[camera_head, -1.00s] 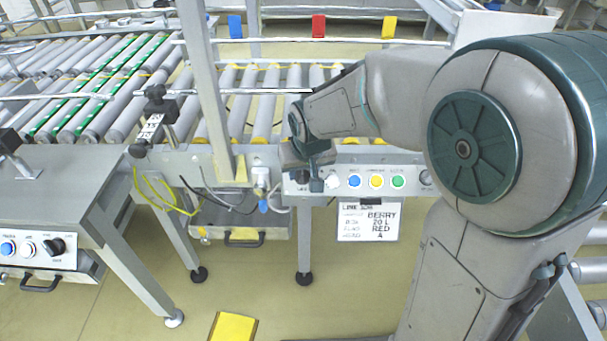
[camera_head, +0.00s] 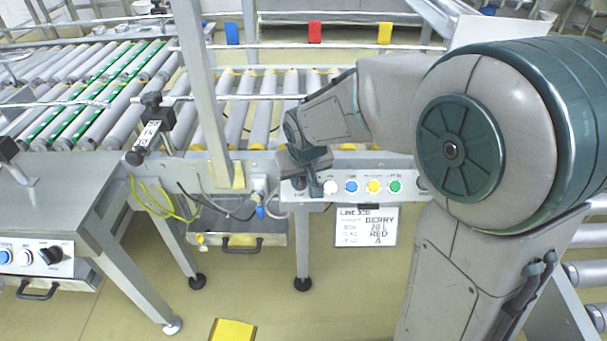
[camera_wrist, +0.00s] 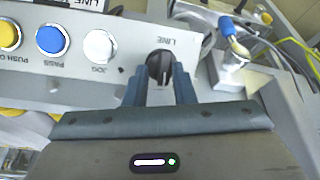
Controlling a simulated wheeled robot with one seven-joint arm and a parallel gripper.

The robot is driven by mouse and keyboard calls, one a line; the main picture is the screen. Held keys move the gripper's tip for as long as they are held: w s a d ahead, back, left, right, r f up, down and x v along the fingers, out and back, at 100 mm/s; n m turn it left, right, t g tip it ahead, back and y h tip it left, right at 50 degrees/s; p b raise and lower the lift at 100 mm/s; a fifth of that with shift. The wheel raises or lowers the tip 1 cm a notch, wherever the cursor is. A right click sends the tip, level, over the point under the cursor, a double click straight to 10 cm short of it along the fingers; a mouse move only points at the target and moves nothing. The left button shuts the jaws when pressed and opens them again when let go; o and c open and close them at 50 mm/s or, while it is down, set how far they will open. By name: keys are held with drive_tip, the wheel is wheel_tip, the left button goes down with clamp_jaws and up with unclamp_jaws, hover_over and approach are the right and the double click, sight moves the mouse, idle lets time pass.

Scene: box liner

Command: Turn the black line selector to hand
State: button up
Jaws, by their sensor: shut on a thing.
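The black line selector (camera_wrist: 160,64) is a round knob on the grey button panel (camera_wrist: 125,75), beside an upside-down "LINE" label in the wrist view. My gripper (camera_wrist: 160,88) has its two blue-grey fingers on either side of the knob, shut on it. A pale pointer mark shows on the knob between the fingers; its exact setting is hard to read. In the head view my gripper (camera_head: 308,186) is at the left end of the panel and mostly hides the selector.
A white jog button (camera_wrist: 99,45), a blue pass button (camera_wrist: 52,39) and a yellow button (camera_wrist: 9,35) sit beside the selector. A blue-tipped fitting (camera_wrist: 228,28) is on its other side. A job sign (camera_head: 365,226) hangs below. Another black knob (camera_head: 51,255) is on the left table.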

drive_tip(key=n, duration=0.1)
drive_tip(key=a+n+h, duration=0.1)
drive_tip(key=n, duration=0.1)
drive_tip(key=shift+s+a+f+n+p, duration=0.1)
drive_tip(key=shift+s+a+n+p, duration=0.05)
drive_tip(key=shift+n+p, duration=0.2)
drive_tip(key=n, duration=0.1)
drive_tip(key=n+h, duration=0.1)
drive_tip(key=n, duration=0.1)
drive_tip(key=shift+s+a+f+n+h, duration=0.1)
drive_tip(key=shift+s+f+n+h, duration=0.1)
drive_tip(key=shift+n+h, duration=0.1)
clamp_jaws()
unclamp_jaws()
drive_tip(key=o, duration=0.8)
drive_tip(key=shift+w+r, duration=0.2)
